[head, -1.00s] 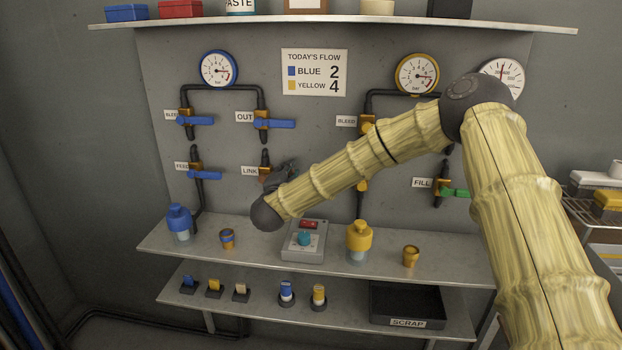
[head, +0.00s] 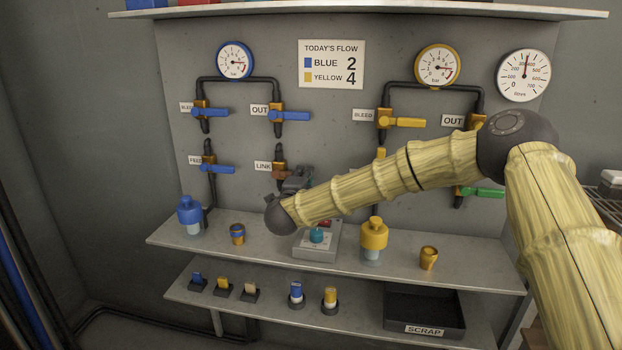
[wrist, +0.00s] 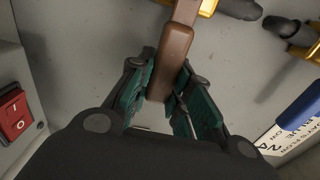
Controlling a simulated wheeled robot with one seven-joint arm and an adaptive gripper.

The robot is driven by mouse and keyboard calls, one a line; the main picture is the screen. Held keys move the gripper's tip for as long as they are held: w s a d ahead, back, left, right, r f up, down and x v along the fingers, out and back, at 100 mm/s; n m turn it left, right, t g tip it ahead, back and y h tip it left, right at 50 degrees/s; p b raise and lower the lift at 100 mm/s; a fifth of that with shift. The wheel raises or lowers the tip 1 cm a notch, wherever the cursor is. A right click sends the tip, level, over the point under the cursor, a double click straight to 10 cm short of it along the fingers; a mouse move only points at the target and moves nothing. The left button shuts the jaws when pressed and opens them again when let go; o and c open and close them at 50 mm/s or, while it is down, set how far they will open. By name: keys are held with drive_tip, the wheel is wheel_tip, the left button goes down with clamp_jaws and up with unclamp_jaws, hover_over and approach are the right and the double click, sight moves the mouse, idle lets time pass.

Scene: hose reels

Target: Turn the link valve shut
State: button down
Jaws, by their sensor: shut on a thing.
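The link valve (head: 279,174) sits on the wall panel, right of the LINK label (head: 263,166), on a black vertical pipe. Its lever is largely hidden behind my gripper in the head view. In the wrist view its red-brown lever (wrist: 172,58) lies between the teal pads of my gripper (wrist: 165,98). My gripper, dark in the head view (head: 296,178), is shut on this lever. The lever's exact angle is hard to tell in the head view.
Nearby are the blue feed lever (head: 218,169) on the left and the blue out lever (head: 292,116) above. Below, the shelf holds a blue bottle (head: 189,212), a grey box with a teal knob (head: 316,240) and a yellow bottle (head: 373,238).

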drive_tip(key=c, duration=1.3)
unclamp_jaws()
drive_tip(key=s, duration=0.4)
drive_tip(key=s+a, duration=0.1)
drive_tip(key=s, duration=0.3)
drive_tip(key=s+a, duration=0.1)
drive_tip(key=s, duration=0.2)
drive_tip(key=shift+s+a, duration=0.1)
drive_tip(key=shift+s, duration=0.3)
